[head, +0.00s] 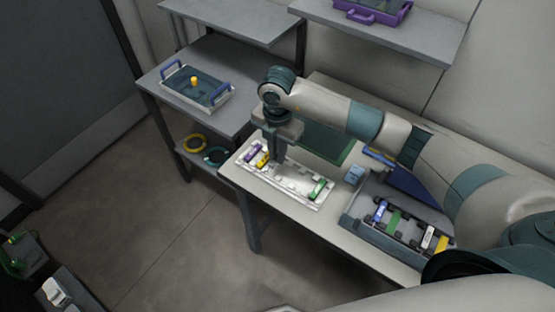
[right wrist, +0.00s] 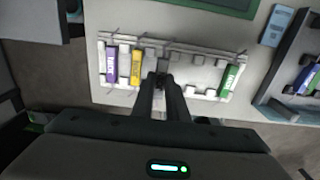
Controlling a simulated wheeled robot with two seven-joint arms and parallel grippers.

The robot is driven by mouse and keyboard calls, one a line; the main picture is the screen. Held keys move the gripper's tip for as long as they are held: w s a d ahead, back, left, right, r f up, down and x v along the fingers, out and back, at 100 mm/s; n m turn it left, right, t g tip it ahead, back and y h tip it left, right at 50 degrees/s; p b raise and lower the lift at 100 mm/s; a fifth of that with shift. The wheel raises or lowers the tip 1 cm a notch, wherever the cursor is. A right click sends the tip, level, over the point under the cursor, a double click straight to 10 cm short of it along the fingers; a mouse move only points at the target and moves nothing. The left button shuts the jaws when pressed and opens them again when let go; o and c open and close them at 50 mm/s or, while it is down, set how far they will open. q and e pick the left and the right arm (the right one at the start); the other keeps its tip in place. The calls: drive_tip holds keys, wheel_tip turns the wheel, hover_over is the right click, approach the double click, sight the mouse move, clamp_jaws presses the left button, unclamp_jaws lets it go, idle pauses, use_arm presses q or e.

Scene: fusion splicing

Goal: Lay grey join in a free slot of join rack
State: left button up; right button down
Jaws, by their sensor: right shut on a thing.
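The white join rack (head: 292,183) lies on the light table and also shows in the right wrist view (right wrist: 195,82). A purple join (right wrist: 110,64) and a yellow join (right wrist: 136,68) lie in its left slots, and a green join (right wrist: 229,80) lies near its right end. Slots between yellow and green look empty. My right gripper (right wrist: 160,80) points down over the rack, just right of the yellow join, shut on the grey join. The fingers mostly hide the grey join, and I cannot tell whether it touches the rack. My left gripper is not in view.
A grey bin (head: 350,212) with several coloured joins stands right of the rack. A small blue block (head: 354,174) lies between them, and a green mat (head: 325,141) lies behind the rack. A tray with blue handles (head: 197,88) stands on the side table.

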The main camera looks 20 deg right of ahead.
wheel_tip(320, 180, down, 4)
drive_tip(key=shift+r+p, duration=0.25)
drive_tip(key=shift+p, duration=0.65)
drive_tip(key=shift+f, duration=0.25)
drive_tip(key=shift+f, duration=0.1)
drive_tip(key=c, duration=1.7)
unclamp_jaws()
drive_tip(key=shift+c, duration=0.2)
